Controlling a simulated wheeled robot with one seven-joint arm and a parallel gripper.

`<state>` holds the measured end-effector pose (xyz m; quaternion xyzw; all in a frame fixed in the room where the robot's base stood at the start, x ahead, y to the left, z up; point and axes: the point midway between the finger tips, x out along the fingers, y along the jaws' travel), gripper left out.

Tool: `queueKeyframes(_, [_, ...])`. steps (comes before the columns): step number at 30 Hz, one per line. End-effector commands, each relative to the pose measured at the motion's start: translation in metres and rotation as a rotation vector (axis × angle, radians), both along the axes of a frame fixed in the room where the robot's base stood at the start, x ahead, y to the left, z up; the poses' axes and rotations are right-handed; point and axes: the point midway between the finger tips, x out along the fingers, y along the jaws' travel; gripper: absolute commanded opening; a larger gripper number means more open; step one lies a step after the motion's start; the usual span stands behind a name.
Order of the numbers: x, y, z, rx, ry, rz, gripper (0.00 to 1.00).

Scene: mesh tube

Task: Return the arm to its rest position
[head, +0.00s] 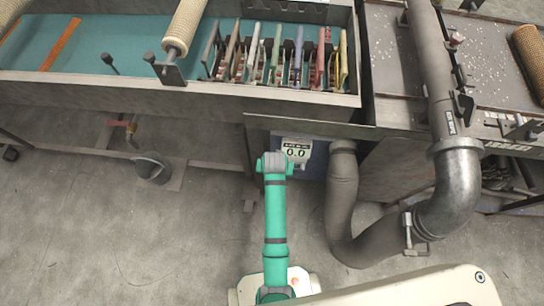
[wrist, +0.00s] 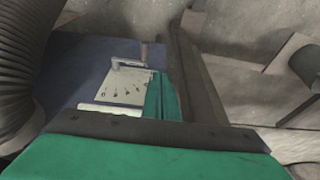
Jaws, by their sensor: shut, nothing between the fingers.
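My green arm (head: 275,215) reaches forward from my white base in the head view. Its bent far joint is in front of the long bench, below the bench's front edge. The gripper itself is hidden in the head view. In the wrist view my gripper (wrist: 176,78) shows beyond the green and dark wrist housing.
A grey ribbed hose (head: 342,200) and a bent metal pipe (head: 458,190) stand close right of my arm. The bench trough (head: 120,85) holds a row of coloured plates (head: 277,55). Left of my arm the concrete floor is mostly clear.

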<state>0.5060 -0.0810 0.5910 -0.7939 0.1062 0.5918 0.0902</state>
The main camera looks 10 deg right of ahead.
Motion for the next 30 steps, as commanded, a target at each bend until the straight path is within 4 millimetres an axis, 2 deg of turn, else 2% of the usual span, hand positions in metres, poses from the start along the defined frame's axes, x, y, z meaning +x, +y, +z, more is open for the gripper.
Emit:
queueKeyframes(8, [-0.001, 0.000, 0.002, 0.000, -0.001, 0.000, 0.00])
queueKeyframes(12, [-0.011, 0.004, -0.003, -0.008, -0.026, 0.011, 0.00])
queueKeyframes(20, [-0.062, 0.020, -0.009, -0.047, -0.195, 0.068, 0.00])
queueKeyframes(26, [-0.106, 0.033, 0.009, -0.077, -0.352, 0.116, 0.00])
queueKeyframes(30, [-0.137, 0.043, 0.033, -0.094, -0.459, 0.146, 0.00])
